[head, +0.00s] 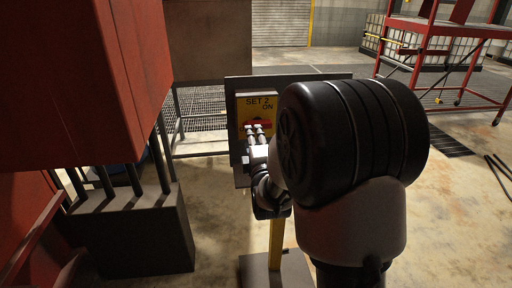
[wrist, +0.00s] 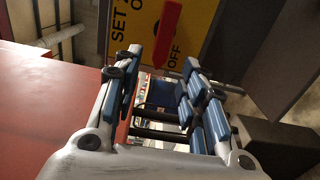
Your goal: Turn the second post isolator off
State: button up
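The SET 2 isolator has a yellow plate (head: 256,104) with a red handle (head: 262,124) lying across it, roughly level. ON is printed at the plate's upper right. In the wrist view the plate (wrist: 205,15) appears turned on its side, with OFF beside the red handle (wrist: 173,35). My gripper (head: 258,131) is just in front of the handle.
The grey backboard (head: 233,130) stands on a yellow post (head: 275,245) with a grey base. A large red housing (head: 80,80) with dark pipes is close on the left. A red wheeled platform (head: 440,60) stands at the back right. Concrete floor is open at the right.

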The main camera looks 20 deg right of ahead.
jog(key=shift+v, duration=2.35)
jog(key=shift+a, duration=0.1)
jog(key=s+a+m+g+y, duration=0.4)
jog(key=s+a+m+g, duration=0.25)
jog(key=s+a, duration=0.35)
jog(key=s+a+f+m+g, duration=0.1)
jog(key=s+m+g, duration=0.1)
jog(key=s, duration=0.5)
jog(key=s+a+f+m+g, duration=0.1)
jog(key=s+m+g, duration=0.1)
jog(key=s, duration=0.6)
jog(key=s+a+f+m+g+y, duration=0.1)
jog(key=s+m+g, duration=0.1)
jog(key=s+m, duration=0.2)
jog(key=s, duration=0.3)
jog(key=shift+s, duration=0.4)
